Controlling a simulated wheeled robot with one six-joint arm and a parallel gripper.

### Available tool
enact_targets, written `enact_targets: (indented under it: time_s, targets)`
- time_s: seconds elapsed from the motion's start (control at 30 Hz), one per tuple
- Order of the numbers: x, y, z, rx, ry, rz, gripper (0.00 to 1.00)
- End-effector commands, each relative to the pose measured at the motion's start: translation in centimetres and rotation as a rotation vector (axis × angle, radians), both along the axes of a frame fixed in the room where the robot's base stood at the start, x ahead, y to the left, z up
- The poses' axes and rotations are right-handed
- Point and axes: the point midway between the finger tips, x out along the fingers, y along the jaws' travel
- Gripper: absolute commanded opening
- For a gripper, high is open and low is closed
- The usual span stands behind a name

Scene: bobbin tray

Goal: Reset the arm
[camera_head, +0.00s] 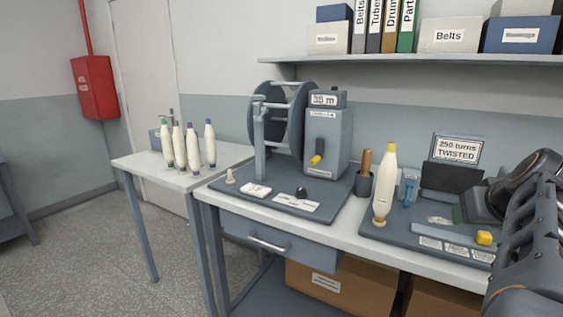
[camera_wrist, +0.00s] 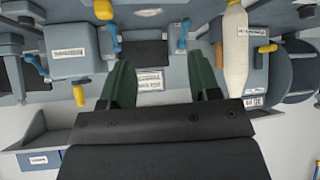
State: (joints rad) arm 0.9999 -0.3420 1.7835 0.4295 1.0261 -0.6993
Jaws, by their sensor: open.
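My arm (camera_head: 530,235) shows at the right edge of the head view, over the right end of the bench. In the wrist view my gripper (camera_wrist: 161,80) is open, its two dark green fingers wide apart with nothing held between them. The wrist picture looks upside down. A cream bobbin with a yellow tip (camera_head: 385,185) stands upright on the right-hand base board, clear of my arm; a yellow-tipped bobbin also shows in the wrist view (camera_wrist: 236,48), to the right of the fingers.
A winder with a reel (camera_head: 278,120) and a "35 m" counter (camera_head: 324,99) stands mid-bench. Several bobbins (camera_head: 180,150) stand on the left table. A "250 turns TWISTED" display (camera_head: 458,149) is behind the right board. A shelf (camera_head: 430,60) with boxes and binders hangs above.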

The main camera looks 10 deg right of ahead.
Motion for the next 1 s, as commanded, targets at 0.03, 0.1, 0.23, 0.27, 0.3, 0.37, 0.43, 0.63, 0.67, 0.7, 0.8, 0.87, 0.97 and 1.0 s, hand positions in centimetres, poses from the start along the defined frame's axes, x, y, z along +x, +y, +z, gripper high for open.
enact_targets:
  time_s: [0.03,0.1,0.23,0.27,0.3,0.37,0.43,0.63,0.67,0.7,0.8,0.87,0.97,1.0]
  targets:
    - [0.6,0.8,0.4,0.011,0.006,0.017,0.56]
    - [1.2,1.9,0.3,0.027,0.019,0.036,0.56]
    - [2.3,4.1,0.1,0.057,0.042,0.068,0.56]
    - [2.6,4.7,0.0,0.064,0.050,0.077,0.56]
    - [2.9,5.5,-0.1,0.076,0.060,0.087,0.56]
    - [3.3,6.9,-0.2,0.093,0.079,0.105,0.56]
    - [3.8,8.7,-0.5,0.114,0.105,0.130,0.56]
    - [4.4,15.4,-1.1,0.167,0.206,0.217,0.56]
    - [4.3,16.6,-1.3,0.171,0.226,0.234,0.56]
    - [4.0,18.2,-1.5,0.179,0.256,0.256,0.56]
    - [2.9,22.1,-2.1,0.182,0.327,0.312,0.56]
    - [2.0,23.9,-2.6,0.179,0.363,0.340,0.56]
    - [0.8,26.0,-3.3,0.168,0.407,0.374,0.56]
    - [0.3,26.6,-3.5,0.165,0.420,0.384,0.56]
